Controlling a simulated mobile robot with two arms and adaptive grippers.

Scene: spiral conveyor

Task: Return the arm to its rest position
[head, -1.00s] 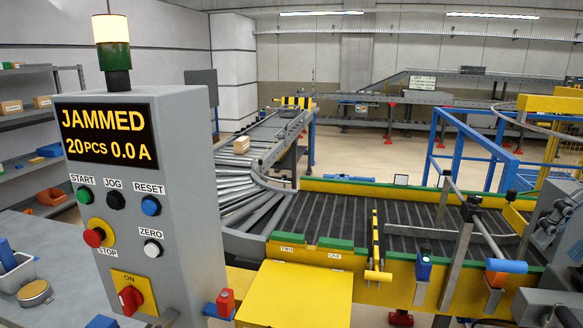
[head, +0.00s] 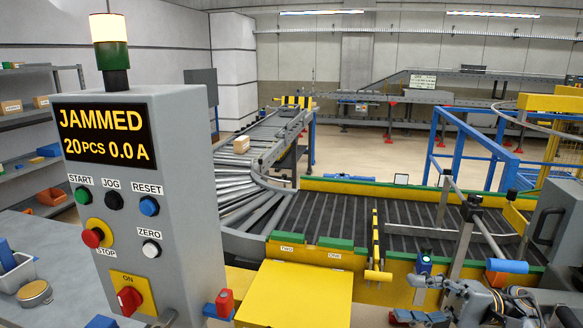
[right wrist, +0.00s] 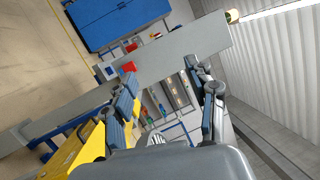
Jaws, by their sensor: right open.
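My right gripper (head: 405,299) is at the lower right of the head view, in front of the conveyor's yellow near side. Its fingers are spread and point left, with nothing between them. In the right wrist view the gripper (right wrist: 160,72) also shows two parted, empty fingers. My left gripper is not in view.
A grey control cabinet (head: 180,225) reading "JAMMED, 20 PCS 0.0 A" stands at left. A blue-handled post (head: 506,267) and a grey box with a handle (head: 560,225) are close to my right arm.

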